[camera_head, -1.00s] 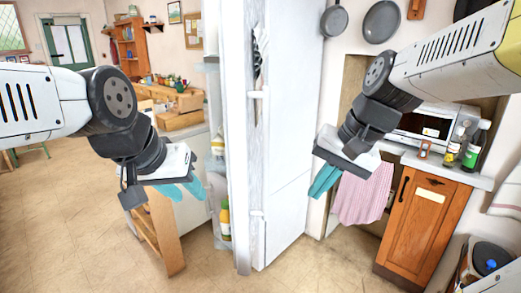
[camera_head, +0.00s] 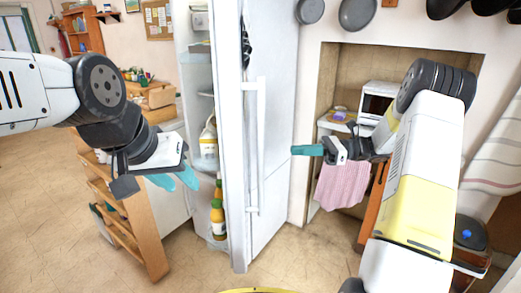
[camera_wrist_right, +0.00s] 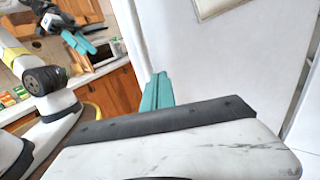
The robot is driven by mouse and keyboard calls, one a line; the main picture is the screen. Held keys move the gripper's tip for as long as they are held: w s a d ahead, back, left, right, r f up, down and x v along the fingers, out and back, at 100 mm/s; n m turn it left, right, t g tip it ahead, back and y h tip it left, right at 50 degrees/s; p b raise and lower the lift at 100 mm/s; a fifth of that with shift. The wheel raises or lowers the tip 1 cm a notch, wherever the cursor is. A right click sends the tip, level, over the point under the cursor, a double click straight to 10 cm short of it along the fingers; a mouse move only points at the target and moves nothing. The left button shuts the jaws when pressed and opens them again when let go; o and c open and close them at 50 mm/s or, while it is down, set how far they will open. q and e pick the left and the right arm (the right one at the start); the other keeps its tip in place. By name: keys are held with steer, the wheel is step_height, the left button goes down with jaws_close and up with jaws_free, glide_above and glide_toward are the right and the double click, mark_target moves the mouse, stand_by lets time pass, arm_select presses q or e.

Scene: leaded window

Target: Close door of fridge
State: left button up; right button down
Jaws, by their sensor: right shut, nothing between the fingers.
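The white fridge door (camera_head: 275,150) stands open in the head view, its front edge toward me and a long vertical handle on its right-hand face. Shelves with bottles (camera_head: 217,217) show left of that edge. My left gripper (camera_head: 175,181) is left of the door, apart from it, with its teal fingers apart and empty. My right gripper (camera_head: 296,150) is on the right of the door, its teal fingers shut and pointing at the door's face; contact cannot be told. In the right wrist view, teal fingers (camera_wrist_right: 157,92) show before a white surface, and another teal-fingered gripper (camera_wrist_right: 85,42) shows at upper left.
A wooden shelf unit (camera_head: 125,225) stands left of the fridge, below my left gripper. A counter with a microwave (camera_head: 376,103) and a pink cloth (camera_head: 341,184) are at the right. Pans (camera_head: 358,12) hang on the wall. The floor (camera_head: 45,180) at left is clear.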

steer(key=a, duration=1.4)
steer(key=shift+a, duration=0.1)
